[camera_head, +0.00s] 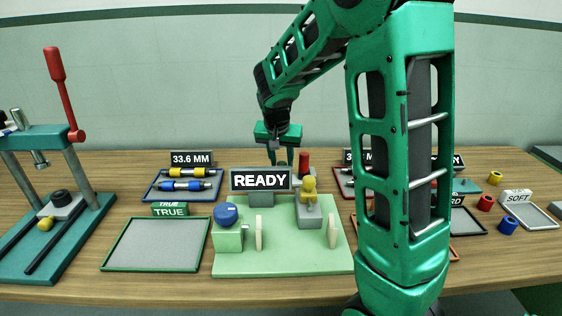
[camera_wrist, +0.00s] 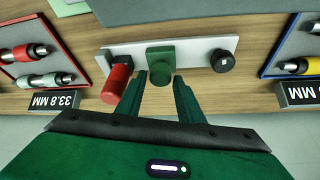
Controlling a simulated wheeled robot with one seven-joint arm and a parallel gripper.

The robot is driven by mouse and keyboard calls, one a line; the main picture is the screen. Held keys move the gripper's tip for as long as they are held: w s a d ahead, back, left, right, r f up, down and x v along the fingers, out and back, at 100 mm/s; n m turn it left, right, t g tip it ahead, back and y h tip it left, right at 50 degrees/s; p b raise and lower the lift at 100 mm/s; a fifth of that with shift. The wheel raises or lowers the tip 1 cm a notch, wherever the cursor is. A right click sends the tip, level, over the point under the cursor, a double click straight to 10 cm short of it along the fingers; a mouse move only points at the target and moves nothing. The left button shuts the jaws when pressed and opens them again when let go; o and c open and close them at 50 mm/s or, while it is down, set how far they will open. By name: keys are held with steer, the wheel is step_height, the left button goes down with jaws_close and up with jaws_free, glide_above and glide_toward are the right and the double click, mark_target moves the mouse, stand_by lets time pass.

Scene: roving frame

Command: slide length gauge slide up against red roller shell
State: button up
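The length gauge (camera_wrist: 195,47) is a light grey bar across the top middle of the wrist view. Its green slide (camera_wrist: 160,58) is at mid-bar. The red roller shell (camera_wrist: 116,82) is left of the slide, with a narrow gap between them. A black round knob (camera_wrist: 222,61) is at the bar's right. My gripper (camera_wrist: 160,80) is open, with one finger on each side of the slide; the left fingertip lies between slide and shell. I cannot tell whether the fingers touch either. In the head view, my gripper (camera_head: 281,160) points down left of the red shell (camera_head: 304,160).
In the wrist view, a red-edged tray (camera_wrist: 72,62) and a blue-edged tray (camera_wrist: 270,62) flank the gauge. In the head view, a READY sign (camera_head: 260,180) stands before the gauge and hides much of it. A press (camera_head: 45,180) stands far left.

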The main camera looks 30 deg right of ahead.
mark_target(282, 162)
steer(key=shift+o, duration=0.5)
steer(key=v, duration=1)
steer(key=shift+r, duration=0.35)
steer(key=shift+a, duration=0.15)
steer(key=w+d+r+m+g+y, duration=0.1)
steer(key=w+d+m+g+y, duration=0.2)
steer(key=m, duration=0.9)
step_height(282, 162, down, 11)
steer(key=shift+w+r, duration=0.1)
steer(key=shift+r, duration=0.05)
